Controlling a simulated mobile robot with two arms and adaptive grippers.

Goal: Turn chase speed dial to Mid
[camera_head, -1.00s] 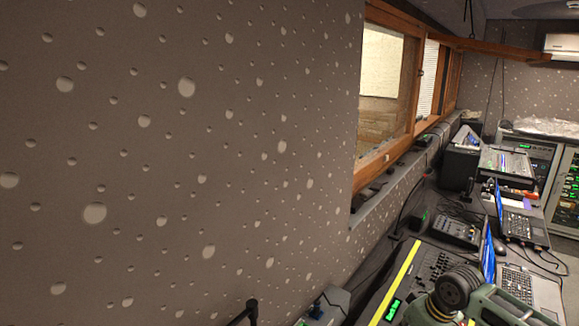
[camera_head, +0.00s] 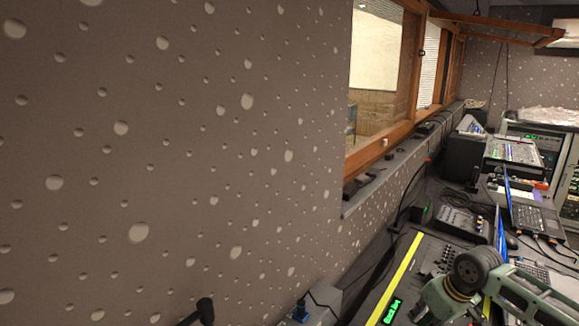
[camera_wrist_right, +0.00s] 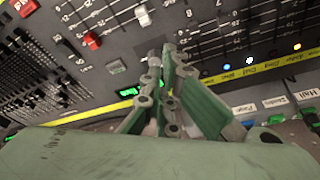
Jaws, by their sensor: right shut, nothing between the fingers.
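The lighting console (camera_head: 385,278) stands at the lower right of the head view, with a yellow strip and a green lit display (camera_head: 392,311). My right arm (camera_head: 472,275) reaches over it; its gripper is not clear in that view. In the right wrist view my right gripper (camera_wrist_right: 163,72) is shut and empty, its fingertips over the console panel by a small grey knob-like part (camera_wrist_right: 154,57). I cannot tell whether they touch it or whether it is the chase speed dial. No Mid mark is readable. My left gripper is not in view.
Near the fingers are a white fader cap (camera_wrist_right: 143,16), a red fader cap (camera_wrist_right: 92,40) and a lit green button (camera_wrist_right: 128,91). Labelled keys (camera_wrist_right: 275,103) lie at the right. Laptops (camera_head: 537,220) and a small mixer (camera_head: 465,222) stand beyond the console. A wall fills the left.

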